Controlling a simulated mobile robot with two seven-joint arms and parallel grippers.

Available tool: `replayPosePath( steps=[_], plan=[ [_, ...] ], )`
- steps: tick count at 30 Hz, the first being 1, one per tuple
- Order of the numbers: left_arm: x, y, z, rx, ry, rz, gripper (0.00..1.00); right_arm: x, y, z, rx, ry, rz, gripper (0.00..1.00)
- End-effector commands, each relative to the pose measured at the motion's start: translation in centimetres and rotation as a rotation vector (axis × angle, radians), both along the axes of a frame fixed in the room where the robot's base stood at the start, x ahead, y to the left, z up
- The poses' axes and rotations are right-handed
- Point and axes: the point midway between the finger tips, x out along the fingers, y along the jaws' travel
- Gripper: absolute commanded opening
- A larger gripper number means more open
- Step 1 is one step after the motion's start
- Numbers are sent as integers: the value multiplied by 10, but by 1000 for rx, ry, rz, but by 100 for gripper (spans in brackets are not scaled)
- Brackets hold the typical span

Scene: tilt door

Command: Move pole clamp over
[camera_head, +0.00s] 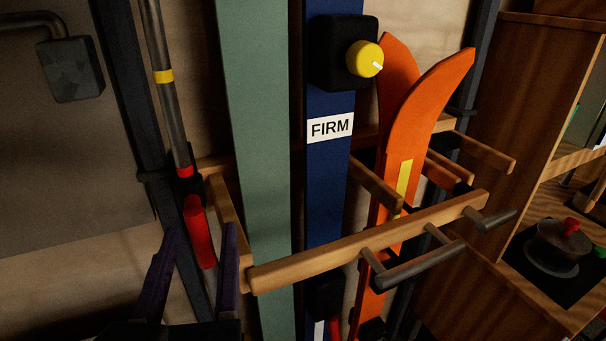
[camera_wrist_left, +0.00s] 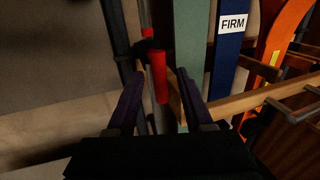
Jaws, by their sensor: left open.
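The pole is a grey shaft (camera_head: 165,85) with a yellow band, leaning at the left beside a dark upright. A dark clamp-like piece (camera_head: 187,186) with a red rim sits low on it. A red cylindrical handle (camera_head: 199,228) hangs below this piece, and it also shows in the left wrist view (camera_wrist_left: 159,78). My left gripper (camera_head: 198,234) is open, its two dark fingers pointing up towards the red handle. In the left wrist view the handle appears between the fingertips (camera_wrist_left: 159,88); I cannot tell whether it is within their reach. My right gripper is not in view.
A wooden bar (camera_head: 330,252) with dark handles crosses in front of a green board (camera_head: 255,130), a blue board (camera_head: 330,180) labelled FIRM and orange skis (camera_head: 425,100). A yellow knob (camera_head: 364,58) tops the blue board. A wooden cabinet (camera_head: 530,90) stands at right.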

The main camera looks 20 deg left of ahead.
Motion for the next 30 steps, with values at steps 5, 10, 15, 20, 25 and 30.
replayPosePath(
  steps=[5, 10, 15, 20, 25, 30],
  plan=[
    [0, 0, 0, 0, 0, 1, 42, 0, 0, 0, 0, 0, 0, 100],
    [0, 0, 0, -1, -1, 1, 22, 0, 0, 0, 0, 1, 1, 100],
    [0, 0, 0, -1, -1, 1, 3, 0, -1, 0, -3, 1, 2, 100],
    [0, 0, 0, -1, -1, 1, 0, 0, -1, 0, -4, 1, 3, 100],
    [0, 0, 0, -1, -1, 1, 0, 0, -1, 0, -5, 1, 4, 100],
    [-1, 0, 1, 4, 5, 1, 0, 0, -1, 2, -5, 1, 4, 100]
  ],
)
